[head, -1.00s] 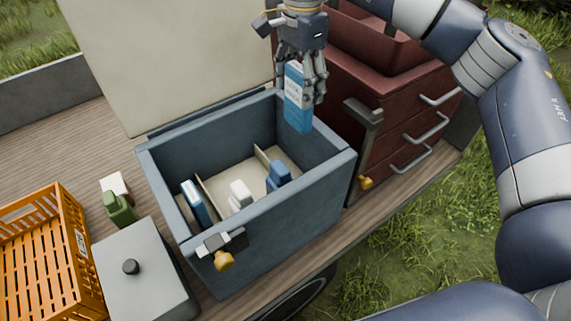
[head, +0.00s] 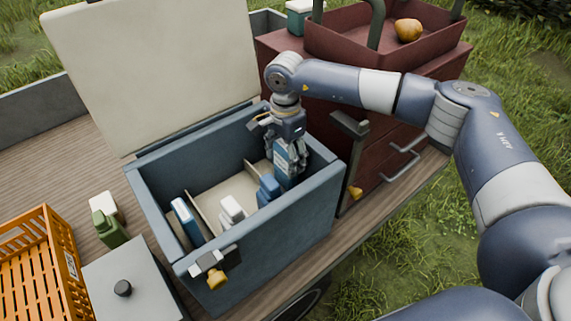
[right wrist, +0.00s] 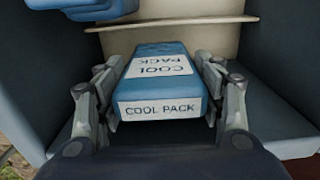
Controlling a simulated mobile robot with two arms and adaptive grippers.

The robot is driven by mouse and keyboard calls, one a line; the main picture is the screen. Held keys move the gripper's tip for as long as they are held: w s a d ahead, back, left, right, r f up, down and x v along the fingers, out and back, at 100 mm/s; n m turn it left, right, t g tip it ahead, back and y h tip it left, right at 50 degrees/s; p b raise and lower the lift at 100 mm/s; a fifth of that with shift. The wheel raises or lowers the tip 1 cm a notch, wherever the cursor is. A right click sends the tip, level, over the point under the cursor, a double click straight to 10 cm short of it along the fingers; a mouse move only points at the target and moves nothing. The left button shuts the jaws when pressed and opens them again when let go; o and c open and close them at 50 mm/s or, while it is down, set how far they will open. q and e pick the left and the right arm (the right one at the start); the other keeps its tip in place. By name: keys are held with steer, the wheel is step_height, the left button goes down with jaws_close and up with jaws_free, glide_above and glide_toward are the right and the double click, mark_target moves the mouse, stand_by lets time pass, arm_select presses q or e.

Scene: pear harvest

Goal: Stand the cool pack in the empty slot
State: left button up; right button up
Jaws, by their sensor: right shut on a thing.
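The cool pack (head: 285,163) is blue with a white label. My right gripper (head: 286,150) is shut on it and holds it inside the right end of the open blue-grey cooler box (head: 290,215). In the right wrist view the cool pack (right wrist: 160,90) lies between the two fingers with its "COOL PACK" labels showing. A beige divider (right wrist: 180,42) stands beyond it. The pack's lower end is hidden in the head view, so I cannot tell whether it touches the floor. My left gripper is not in view.
In the box are a blue-and-white pack (head: 186,221) at the left, a white item (head: 231,211) in the middle and a blue item (head: 268,189) close to my gripper. The raised lid (head: 155,75) stands behind. A red drawer cabinet (head: 375,165) is at the right.

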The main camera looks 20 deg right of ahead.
mark_target(286, 167)
step_height(286, 167, down, 3)
steer(key=shift+f+p, duration=0.1)
steer(key=shift+p, duration=0.25)
steer(key=shift+f, duration=0.25)
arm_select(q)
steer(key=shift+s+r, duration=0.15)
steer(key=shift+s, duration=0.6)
arm_select(e)
steer(key=shift+f, duration=0.1)
steer(key=o, duration=1.4)
